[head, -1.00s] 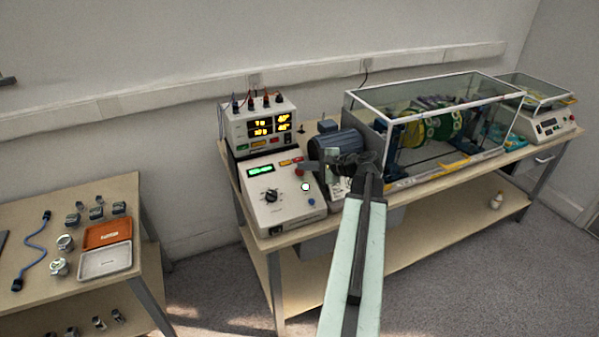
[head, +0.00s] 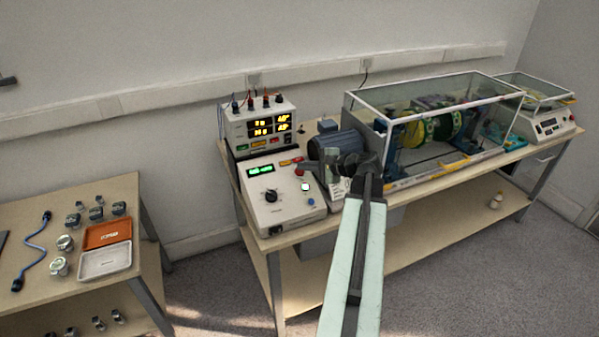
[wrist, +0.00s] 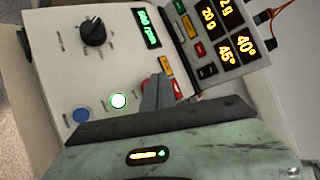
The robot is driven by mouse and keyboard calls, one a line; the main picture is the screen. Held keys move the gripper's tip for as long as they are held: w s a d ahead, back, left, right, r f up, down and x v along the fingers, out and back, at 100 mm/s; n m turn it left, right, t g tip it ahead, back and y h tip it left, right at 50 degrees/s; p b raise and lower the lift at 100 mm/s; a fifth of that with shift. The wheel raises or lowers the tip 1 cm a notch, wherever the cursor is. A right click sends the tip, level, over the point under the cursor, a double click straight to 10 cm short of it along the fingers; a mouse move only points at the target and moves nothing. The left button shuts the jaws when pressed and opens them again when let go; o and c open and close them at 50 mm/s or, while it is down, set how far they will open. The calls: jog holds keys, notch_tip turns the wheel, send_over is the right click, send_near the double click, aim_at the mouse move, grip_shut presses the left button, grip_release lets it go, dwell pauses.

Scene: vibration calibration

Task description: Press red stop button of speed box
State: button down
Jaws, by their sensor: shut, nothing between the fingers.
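The speed box (head: 262,216) is a light sloped console with a black knob, a green display and a column of buttons. The red stop button (head: 299,172) is the top one. In the wrist view it is mostly hidden, with a red sliver (wrist: 147,86) showing beside my fingers. Below are a lit green-white button (head: 305,187) and a blue button (head: 311,201).
A meter box (head: 234,130) with orange digits stands behind the speed box. A motor (head: 338,143) and a clear-walled case (head: 380,103) with a green-yellow drum (head: 440,127) are to the right. A side table (head: 60,205) with trays is at left.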

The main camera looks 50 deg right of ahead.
jog(key=shift+f, duration=0.15)
jog(key=shift+w+f+b, duration=0.15)
jog(key=shift+f+b, duration=0.1)
jog(key=shift+b, duration=0.15)
jog(key=shift+w+d+f+b, duration=0.1)
jog(key=shift+f+b, duration=0.25)
dwell(0.4)
jog(key=shift+r, duration=0.1)
jog(key=shift+s+r+p, duration=0.3)
jog(key=shift+r+p, duration=0.35)
jog(key=shift+p, duration=0.1)
jog(key=r+p, duration=0.1)
jog(key=s+r+p, duration=0.1)
jog(key=r+p, duration=0.1)
jog(key=s+a+r+p, duration=0.1)
jog(key=shift+r, duration=0.25)
dwell(0.9)
